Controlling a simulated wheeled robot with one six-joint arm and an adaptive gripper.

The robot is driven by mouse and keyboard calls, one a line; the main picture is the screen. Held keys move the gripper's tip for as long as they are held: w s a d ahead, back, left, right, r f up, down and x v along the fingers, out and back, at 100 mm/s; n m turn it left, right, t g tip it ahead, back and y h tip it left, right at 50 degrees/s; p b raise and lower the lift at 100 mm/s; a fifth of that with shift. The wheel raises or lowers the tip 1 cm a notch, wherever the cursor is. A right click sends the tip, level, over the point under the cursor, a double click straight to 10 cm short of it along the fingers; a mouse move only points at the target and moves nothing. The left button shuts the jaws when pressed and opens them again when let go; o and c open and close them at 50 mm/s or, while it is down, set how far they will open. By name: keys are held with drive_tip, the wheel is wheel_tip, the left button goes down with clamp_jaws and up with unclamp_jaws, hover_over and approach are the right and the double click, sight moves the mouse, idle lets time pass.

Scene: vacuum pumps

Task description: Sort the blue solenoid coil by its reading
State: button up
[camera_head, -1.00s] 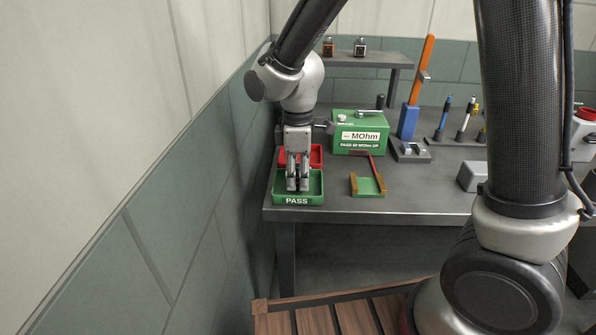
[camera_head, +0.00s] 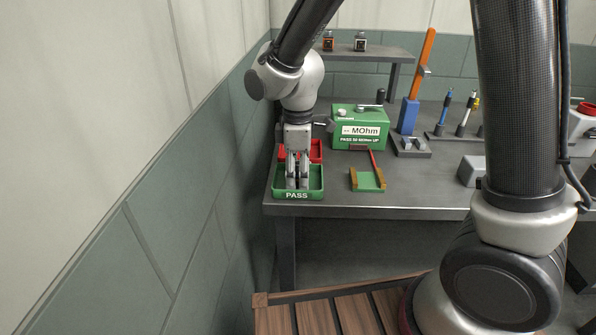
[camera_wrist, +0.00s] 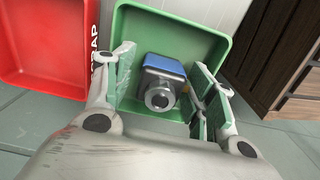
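The blue solenoid coil (camera_wrist: 162,78) is in the green PASS tray (camera_head: 297,195), seen from above in the wrist view. A round grey metal end of it faces the camera. My gripper (camera_head: 297,180) points down into the tray. In the wrist view its finger pads (camera_wrist: 163,88) stand on either side of the coil, with a gap at each side, so it is open. The red tray (camera_head: 316,151) is just behind the green one. The green tester (camera_head: 360,128) reads "-- MOhm" above "PASS 50 MOhm UP". The coil is hidden in the head view.
A small green and brown cradle (camera_head: 368,180) sits in front of the tester. An orange and blue tool (camera_head: 412,95) stands to its right. A shelf (camera_head: 350,53) with two small parts is behind. The wall is close on the left.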

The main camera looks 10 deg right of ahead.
wheel_tip(320, 180, up, 12)
idle(0.7)
clamp_jaws()
idle(0.4)
idle(0.8)
